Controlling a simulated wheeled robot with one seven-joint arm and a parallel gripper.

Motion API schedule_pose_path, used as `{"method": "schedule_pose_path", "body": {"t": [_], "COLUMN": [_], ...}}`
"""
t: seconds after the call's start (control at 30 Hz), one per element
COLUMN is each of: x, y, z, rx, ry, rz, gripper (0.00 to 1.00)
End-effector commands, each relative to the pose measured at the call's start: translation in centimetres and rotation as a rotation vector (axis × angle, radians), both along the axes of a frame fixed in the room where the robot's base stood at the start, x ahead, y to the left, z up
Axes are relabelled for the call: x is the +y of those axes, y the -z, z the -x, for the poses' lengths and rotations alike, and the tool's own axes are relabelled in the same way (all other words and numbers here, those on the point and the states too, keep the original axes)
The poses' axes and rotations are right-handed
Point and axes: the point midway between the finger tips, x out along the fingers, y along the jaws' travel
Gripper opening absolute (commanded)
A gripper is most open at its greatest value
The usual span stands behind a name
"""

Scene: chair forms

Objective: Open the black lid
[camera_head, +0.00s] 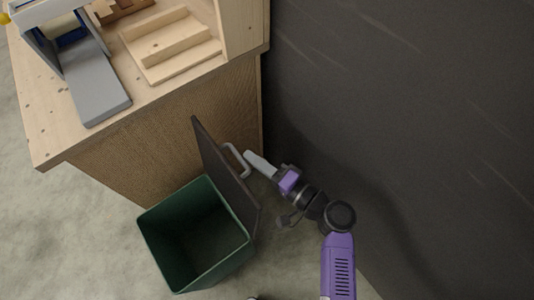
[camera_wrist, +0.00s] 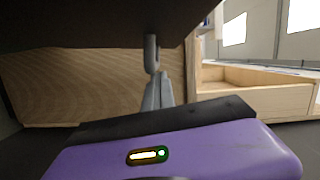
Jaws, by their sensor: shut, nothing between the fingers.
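The black lid (camera_head: 218,168) stands raised and roughly upright at the right rim of an open green bin (camera_head: 172,245). The bin's inside looks empty. A grey handle (camera_head: 238,152) sticks out from the lid's right face. My gripper (camera_head: 250,156) is shut and empty, with its fingertips right beside the handle on the lid's right side. In the wrist view the lid's dark underside or face (camera_wrist: 90,22) fills the top, and the handle (camera_wrist: 151,52) hangs just past the finger tips (camera_wrist: 157,85). I cannot tell whether the fingers touch the handle.
A wooden workbench (camera_head: 165,130) stands behind the bin, with a grey machine (camera_head: 95,88) and a wooden tray (camera_head: 170,45) on top. A dark wall (camera_head: 400,110) rises close on the right of my arm. Bare floor (camera_head: 70,240) lies left of the bin.

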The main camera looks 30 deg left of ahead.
Motion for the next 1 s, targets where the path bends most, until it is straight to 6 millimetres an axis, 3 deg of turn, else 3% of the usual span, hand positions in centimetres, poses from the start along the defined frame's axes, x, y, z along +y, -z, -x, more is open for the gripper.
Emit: {"method": "schedule_pose_path", "body": {"t": [0.13, 0.53, 0.83, 1.0], "x": [0.3, 0.5, 2.3, 2.9], "y": [0.2, 0.2, -0.8, -1.1], "z": [0.9, 1.3, 5.9, 7.2], "rx": [0.0, -0.008, -0.173, -0.227], "ry": [-0.004, -0.004, -0.003, -0.002], "rz": [0.002, 0.006, 0.075, 0.096], "gripper": [0.0, 0.0, 0.0, 0.0]}}
